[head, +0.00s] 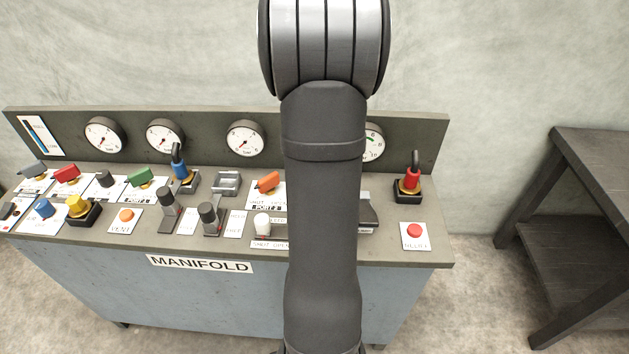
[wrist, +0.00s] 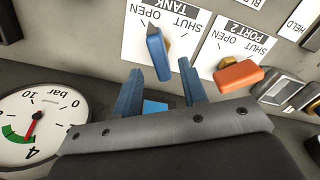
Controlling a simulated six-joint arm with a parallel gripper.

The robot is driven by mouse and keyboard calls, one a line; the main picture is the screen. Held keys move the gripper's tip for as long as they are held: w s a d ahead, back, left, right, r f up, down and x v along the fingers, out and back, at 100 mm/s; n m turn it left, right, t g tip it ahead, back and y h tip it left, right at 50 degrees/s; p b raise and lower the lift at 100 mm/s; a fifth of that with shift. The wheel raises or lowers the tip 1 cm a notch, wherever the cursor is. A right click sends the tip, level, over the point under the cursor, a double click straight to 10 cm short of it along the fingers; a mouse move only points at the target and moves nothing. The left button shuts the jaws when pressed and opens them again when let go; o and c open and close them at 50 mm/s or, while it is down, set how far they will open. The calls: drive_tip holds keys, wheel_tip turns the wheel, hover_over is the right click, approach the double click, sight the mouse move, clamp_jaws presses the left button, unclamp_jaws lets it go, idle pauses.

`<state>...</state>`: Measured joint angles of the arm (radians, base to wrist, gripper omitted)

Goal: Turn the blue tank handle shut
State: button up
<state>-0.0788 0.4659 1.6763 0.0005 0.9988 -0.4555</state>
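The blue tank handle (wrist: 157,54) shows in the wrist view on a white plate marked TANK, OPEN and SHUT, whose lettering appears upside down. Its dark tip points toward the OPEN side. My gripper (wrist: 160,70) is open, with its two blue fingers spread apart. The near end of the handle appears between the fingertips, with a gap visible on each side; I cannot tell how far the fingers are above it. In the head view my arm hides the tank handle and the gripper.
The orange PORT 2 handle (wrist: 238,75) is right beside the right finger; it also shows in the head view (head: 268,182). A pressure gauge (wrist: 38,125) is at lower left.

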wheel_tip(320, 180, down, 5)
drive_tip(key=shift+r, duration=0.1)
idle(0.3)
clamp_jaws()
